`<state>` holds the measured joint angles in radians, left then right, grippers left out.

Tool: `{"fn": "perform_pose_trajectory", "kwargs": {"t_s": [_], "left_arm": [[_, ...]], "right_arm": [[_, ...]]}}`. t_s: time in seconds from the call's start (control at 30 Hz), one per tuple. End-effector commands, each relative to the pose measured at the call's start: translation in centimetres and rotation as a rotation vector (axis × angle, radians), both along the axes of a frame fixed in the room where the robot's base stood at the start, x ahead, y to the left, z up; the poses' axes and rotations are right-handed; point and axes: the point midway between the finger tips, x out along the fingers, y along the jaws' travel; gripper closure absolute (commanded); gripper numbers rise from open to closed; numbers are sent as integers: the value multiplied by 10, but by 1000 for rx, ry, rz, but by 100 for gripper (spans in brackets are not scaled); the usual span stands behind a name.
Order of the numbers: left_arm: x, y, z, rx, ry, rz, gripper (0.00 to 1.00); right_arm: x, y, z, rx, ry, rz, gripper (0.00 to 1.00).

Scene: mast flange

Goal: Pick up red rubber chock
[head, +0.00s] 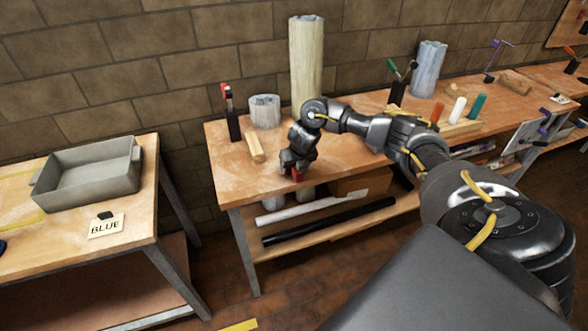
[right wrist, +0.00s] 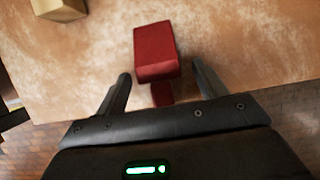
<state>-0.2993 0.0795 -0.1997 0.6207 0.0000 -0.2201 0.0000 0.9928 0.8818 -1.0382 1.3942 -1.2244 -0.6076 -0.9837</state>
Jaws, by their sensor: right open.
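The red rubber chock (right wrist: 155,50) lies on the wooden bench top in the right wrist view, near the bench's front edge. My right gripper (right wrist: 161,82) is open, with one finger on each side of the chock's near end; I see no contact. In the head view my right gripper (head: 292,168) points down at the front of the middle bench, and a little red shows beside its fingers. The chock is mostly hidden there by the gripper. My left gripper is in neither view.
A wooden block (head: 255,148) lies left of the gripper, also at the top left of the wrist view. Behind stand a tall roll (head: 306,60), a grey cylinder (head: 265,111) and a dark tool holder (head: 233,125). A grey tray (head: 90,180) sits on the left table.

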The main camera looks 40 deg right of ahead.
Motion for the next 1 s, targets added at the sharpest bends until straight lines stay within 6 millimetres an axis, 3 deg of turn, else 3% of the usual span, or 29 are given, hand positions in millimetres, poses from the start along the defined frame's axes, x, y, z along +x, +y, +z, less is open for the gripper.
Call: {"fn": "perform_pose_trajectory", "kwargs": {"t_s": [0.17,0.57,0.83,1.0], "left_arm": [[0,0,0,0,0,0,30],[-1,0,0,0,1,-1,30],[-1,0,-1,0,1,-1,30],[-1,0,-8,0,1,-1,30]], "right_arm": [[0,0,0,0,0,0,29],[0,0,1,1,-1,-1,80],[1,0,2,1,-2,-1,80],[2,0,14,1,-6,1,80]]}}
